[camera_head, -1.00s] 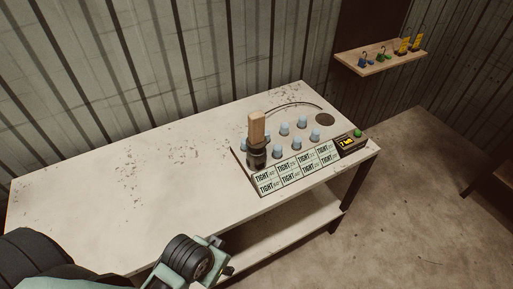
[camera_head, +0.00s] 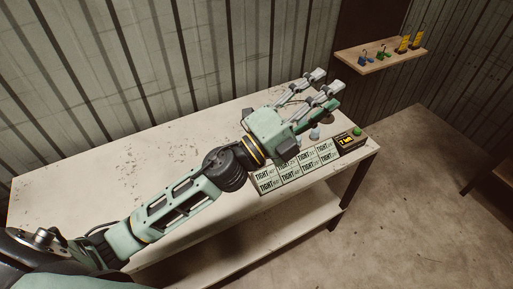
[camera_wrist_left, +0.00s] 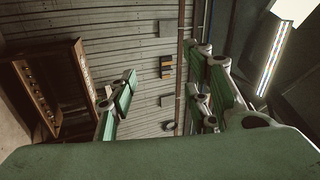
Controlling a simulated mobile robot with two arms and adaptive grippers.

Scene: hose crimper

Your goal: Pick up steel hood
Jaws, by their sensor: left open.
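I cannot pick out a steel hood with certainty. The panel on the bench (camera_head: 339,126) is partly covered by my left arm. One pale blue cap (camera_head: 314,134) shows just below the hand; the other caps and the wood-handled dark piece seen earlier are hidden. My left gripper (camera_head: 322,92) is open and empty, stretched over the panel's far right part. Its spread fingers also show in the left wrist view (camera_wrist_left: 163,88), with nothing between them. My right gripper is not in view.
The white bench top (camera_head: 110,190) is clear to the left. TIGHT labels (camera_head: 285,172) and a small display box (camera_head: 348,142) with a green button line the panel's front. A wall shelf (camera_head: 380,58) holds small blue, green and yellow items at the upper right.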

